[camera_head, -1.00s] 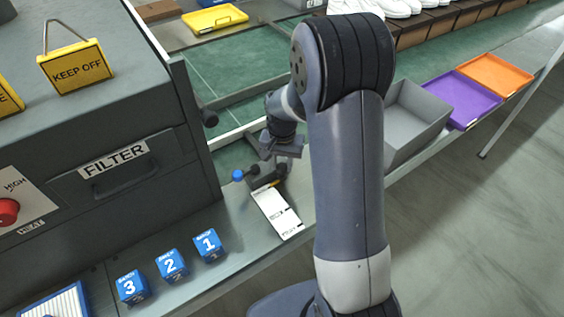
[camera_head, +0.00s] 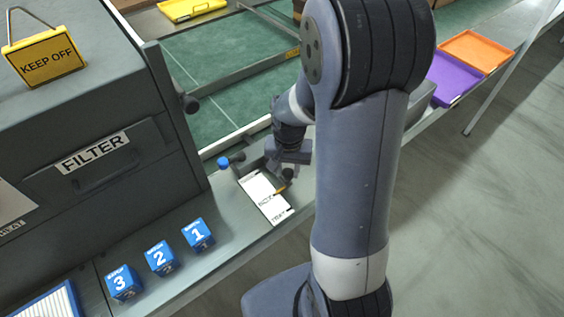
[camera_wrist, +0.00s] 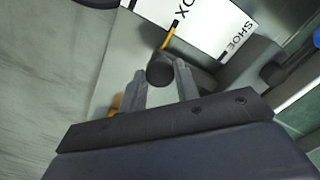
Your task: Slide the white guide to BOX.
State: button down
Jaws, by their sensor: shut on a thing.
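A white label plate (camera_head: 263,196) lies on the grey ledge, with SHOE and BOX printed on it; it also shows in the wrist view (camera_wrist: 205,22). A yellow pointer (camera_wrist: 168,40) lies over the plate's edge close to the BOX lettering. My gripper (camera_head: 288,173) is low beside the plate. In the wrist view my gripper (camera_wrist: 161,78) has its two fingers around a dark round knob (camera_wrist: 160,72) next to the pointer. A white rail (camera_head: 240,135) runs along the belt edge; my arm hides part of it, and I cannot tell how it joins the knob.
A blue-tipped lever (camera_head: 224,162) stands just left of the plate. Blue blocks 1 (camera_head: 198,235), 2 (camera_head: 161,257) and 3 (camera_head: 123,282) sit on the ledge. The FILTER cabinet (camera_head: 90,160) is at left. Purple (camera_head: 455,78) and orange (camera_head: 476,50) trays are at right.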

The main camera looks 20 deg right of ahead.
jog(key=c, duration=1.1)
grip_release()
jog(key=shift+o, duration=0.2)
jog(key=shift+r, duration=0.1)
notch_tip(320, 180, up, 11)
jog(key=shift+f+p, duration=0.2)
jog(key=shift+p, duration=0.15)
